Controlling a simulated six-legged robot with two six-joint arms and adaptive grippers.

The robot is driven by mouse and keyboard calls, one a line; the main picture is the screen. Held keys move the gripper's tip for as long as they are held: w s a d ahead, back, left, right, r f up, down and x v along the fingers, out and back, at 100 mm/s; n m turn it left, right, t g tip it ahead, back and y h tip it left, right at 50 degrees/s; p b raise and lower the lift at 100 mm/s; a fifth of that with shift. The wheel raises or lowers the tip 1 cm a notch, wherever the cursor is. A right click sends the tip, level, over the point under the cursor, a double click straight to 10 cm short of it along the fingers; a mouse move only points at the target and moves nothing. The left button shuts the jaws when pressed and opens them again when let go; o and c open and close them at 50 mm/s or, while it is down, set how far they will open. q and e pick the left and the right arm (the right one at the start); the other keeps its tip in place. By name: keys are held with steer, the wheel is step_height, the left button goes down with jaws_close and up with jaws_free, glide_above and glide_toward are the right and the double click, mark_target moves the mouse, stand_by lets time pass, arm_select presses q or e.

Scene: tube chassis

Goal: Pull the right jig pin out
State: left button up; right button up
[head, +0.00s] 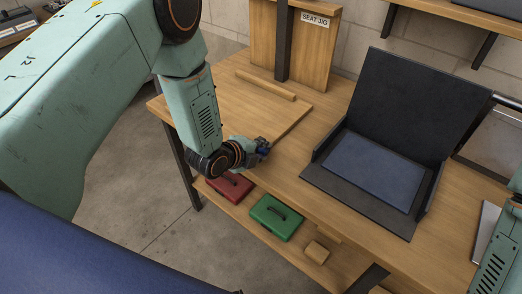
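The wooden jig, with a "SEAT JIG" label (315,20), stands at the back of the bench, an upright dark post in front of it. A flat wooden board (225,100) with a raised strip (265,85) lies before it. I cannot make out any jig pin. My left gripper (263,147) is low over the bench's front edge, beside the board's near corner. Its fingers are small and dark with a bit of blue; I cannot tell whether they are open or hold something. My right arm shows at the right edge; its gripper is out of view.
A black open case-like stand with a blue pad (375,168) takes up the middle of the bench (290,172). A red box (230,187), a green box (276,217) and a small wooden block (317,252) sit on the lower shelf. A grey plate (486,230) lies at right.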

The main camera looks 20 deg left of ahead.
arm_select(q)
steer(key=shift+d, duration=0.1)
jaws_close()
arm_select(e)
steer(key=shift+d, duration=0.1)
